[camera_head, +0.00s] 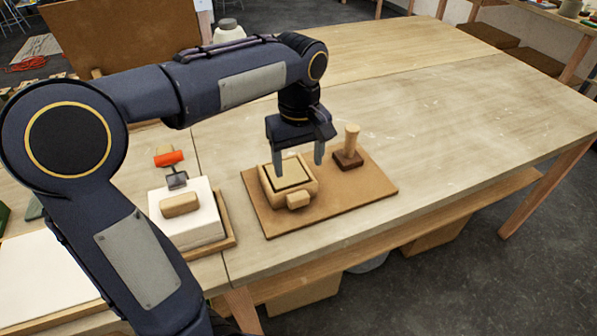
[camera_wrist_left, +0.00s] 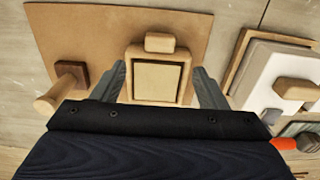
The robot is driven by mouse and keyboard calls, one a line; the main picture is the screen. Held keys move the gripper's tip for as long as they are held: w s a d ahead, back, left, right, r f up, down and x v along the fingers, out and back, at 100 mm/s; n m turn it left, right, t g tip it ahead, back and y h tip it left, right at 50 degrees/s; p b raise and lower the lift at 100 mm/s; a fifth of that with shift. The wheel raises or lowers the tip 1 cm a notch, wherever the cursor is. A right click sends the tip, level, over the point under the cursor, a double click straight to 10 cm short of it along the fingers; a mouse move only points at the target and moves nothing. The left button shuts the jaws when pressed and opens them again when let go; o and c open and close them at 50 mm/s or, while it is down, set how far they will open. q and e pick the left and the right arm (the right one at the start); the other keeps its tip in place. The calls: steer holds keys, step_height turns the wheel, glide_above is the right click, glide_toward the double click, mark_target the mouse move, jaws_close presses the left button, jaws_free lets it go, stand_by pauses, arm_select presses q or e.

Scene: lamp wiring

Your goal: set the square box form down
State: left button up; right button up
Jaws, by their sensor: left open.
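The square box form (camera_head: 289,180) is a light wooden square frame with a paler square inside and a small block handle on its near side. It sits on the brown board (camera_head: 360,194) on the table. My left gripper (camera_head: 299,163) is open above it, pointing down, with one finger at each side. In the left wrist view the form (camera_wrist_left: 158,78) lies between the two spread fingers of the gripper (camera_wrist_left: 163,80). Whether the fingers touch it, I cannot tell. My right gripper is not in view.
A dark-based wooden stamp with a round handle (camera_head: 349,150) stands on the board, right of the form. Left of the board, a white block (camera_head: 200,230) in a wooden tray carries a wooden-handled piece (camera_head: 180,205). An orange-handled tool (camera_head: 170,158) lies behind it. The table's right side is clear.

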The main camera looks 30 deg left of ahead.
arm_select(q)
steer(key=s+d+f+m+t+h, duration=0.1)
steer(key=s+f+m+t+h, duration=0.1)
steer(key=s, duration=0.7)
steer(key=s+d+f+m+t+h, duration=0.1)
steer(key=s+f+m+t, duration=0.2)
steer(key=s+m, duration=0.3)
steer(key=s, duration=0.3)
steer(key=shift+f+t+h, duration=0.3)
steer(key=shift+f+h, duration=0.1)
steer(key=shift+s, duration=0.1)
